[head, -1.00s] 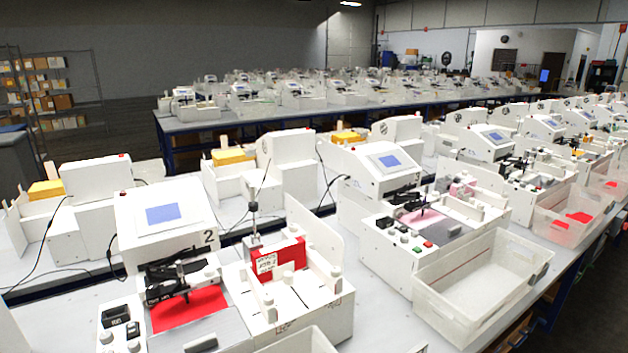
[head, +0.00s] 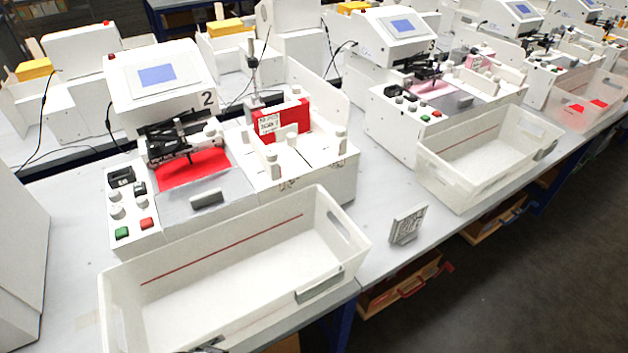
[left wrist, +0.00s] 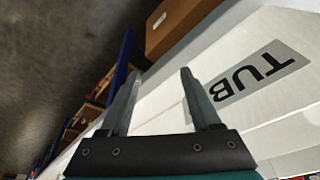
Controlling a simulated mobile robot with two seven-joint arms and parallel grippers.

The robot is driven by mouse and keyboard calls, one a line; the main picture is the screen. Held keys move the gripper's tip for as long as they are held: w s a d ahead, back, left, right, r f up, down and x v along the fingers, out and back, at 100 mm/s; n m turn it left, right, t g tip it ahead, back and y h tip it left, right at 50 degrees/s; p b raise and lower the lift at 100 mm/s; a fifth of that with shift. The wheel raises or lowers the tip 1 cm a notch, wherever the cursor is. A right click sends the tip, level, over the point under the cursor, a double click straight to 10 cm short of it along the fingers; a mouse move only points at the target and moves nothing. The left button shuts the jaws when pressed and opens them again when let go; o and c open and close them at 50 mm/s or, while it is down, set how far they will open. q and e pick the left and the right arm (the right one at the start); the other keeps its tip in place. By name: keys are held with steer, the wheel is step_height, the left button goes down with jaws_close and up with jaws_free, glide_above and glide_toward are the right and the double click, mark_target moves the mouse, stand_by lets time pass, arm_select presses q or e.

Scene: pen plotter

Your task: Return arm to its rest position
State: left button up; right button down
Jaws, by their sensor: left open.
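My left gripper (left wrist: 159,75) shows in the left wrist view with its two grey fingers spread apart and nothing between them. A white surface with a grey "TUB" label (left wrist: 255,72) lies beyond and to the right of the fingers. In the head view a small dark piece shows at the bottom edge, in front of the white tub (head: 335,225); I cannot tell what it is. My right gripper is not in view. The pen plotter (head: 150,90) marked 2 stands behind the tub, with a red sheet (head: 193,170) under its dark pen carriage (head: 180,140).
A red box (head: 283,120) stands in the plotter's right-hand section. A small grey stand (head: 408,225) is on the bench right of the tub. A second plotter (head: 395,125) and tub (head: 440,165) stand farther right. Dark floor (head: 500,290) is clear in front.

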arm_select(q)
step_height(320, 180, down, 27)
steer(key=s+a+b, duration=0.2)
steer(key=s+b, duration=0.1)
steer(key=b, duration=0.7)
steer(key=s+a+f+b, duration=0.2)
steer(key=s+f+b, duration=0.3)
steer(key=f, duration=0.5)
steer(key=s+a+f+b, duration=0.3)
steer(key=s+f+b, duration=0.2)
steer(key=f, duration=0.5)
steer(key=shift+f+g+y+b, duration=0.35)
steer(key=shift+g+y+b, duration=0.05)
steer(key=shift+b, duration=0.15)
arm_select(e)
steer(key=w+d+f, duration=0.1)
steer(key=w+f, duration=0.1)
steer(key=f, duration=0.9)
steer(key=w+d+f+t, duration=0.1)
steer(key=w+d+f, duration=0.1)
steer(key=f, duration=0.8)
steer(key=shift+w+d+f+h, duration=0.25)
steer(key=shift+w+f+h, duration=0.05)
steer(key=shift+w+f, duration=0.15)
